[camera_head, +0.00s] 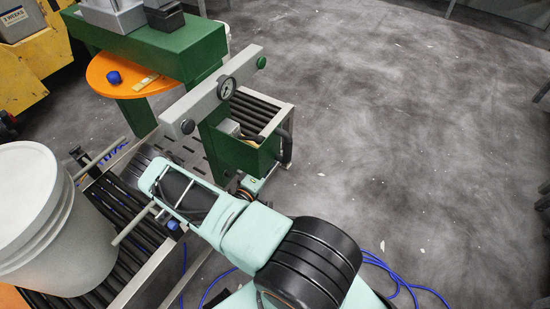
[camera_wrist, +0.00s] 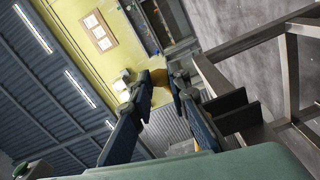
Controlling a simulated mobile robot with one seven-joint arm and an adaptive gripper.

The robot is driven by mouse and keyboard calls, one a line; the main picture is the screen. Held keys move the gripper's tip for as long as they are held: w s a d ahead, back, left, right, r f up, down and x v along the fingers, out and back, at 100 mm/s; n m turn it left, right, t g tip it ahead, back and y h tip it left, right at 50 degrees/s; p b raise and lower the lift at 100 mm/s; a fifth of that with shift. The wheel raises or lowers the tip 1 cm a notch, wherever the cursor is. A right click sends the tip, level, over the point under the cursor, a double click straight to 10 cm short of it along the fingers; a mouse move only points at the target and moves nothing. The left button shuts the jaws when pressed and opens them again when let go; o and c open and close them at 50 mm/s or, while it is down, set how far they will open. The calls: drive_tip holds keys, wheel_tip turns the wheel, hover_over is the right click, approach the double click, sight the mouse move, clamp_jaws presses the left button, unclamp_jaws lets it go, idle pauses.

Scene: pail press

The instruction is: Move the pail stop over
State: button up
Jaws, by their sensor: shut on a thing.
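My gripper (camera_wrist: 163,88) shows in the wrist view, its two dark blue fingers closed in on a small orange-brown piece (camera_wrist: 160,77) at their tips. I cannot tell for sure whether this piece is the pail stop. In the head view my teal arm covers the gripper. A white pail (camera_head: 38,215) stands upright on the black roller conveyor (camera_head: 117,203) at the left.
A green press with a grey crossbar (camera_head: 205,95) and a gauge (camera_head: 227,88) stands beyond the conveyor. Metal frame bars (camera_wrist: 290,70) are at the right of the wrist view. Blue cable (camera_head: 405,283) lies on the open floor.

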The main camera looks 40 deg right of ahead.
drive_tip(key=shift+w+a+r+p, duration=0.15)
drive_tip(key=shift+w+r+p, duration=0.2)
drive_tip(key=shift+r, duration=0.3)
drive_tip(key=shift+w+a+r+p, duration=0.1)
drive_tip(key=shift+w+r+p, duration=0.1)
drive_tip(key=shift+r+p, duration=0.35)
drive_tip(key=o, duration=0.9)
drive_tip(key=shift+o, duration=0.2)
drive_tip(key=v, duration=1.2)
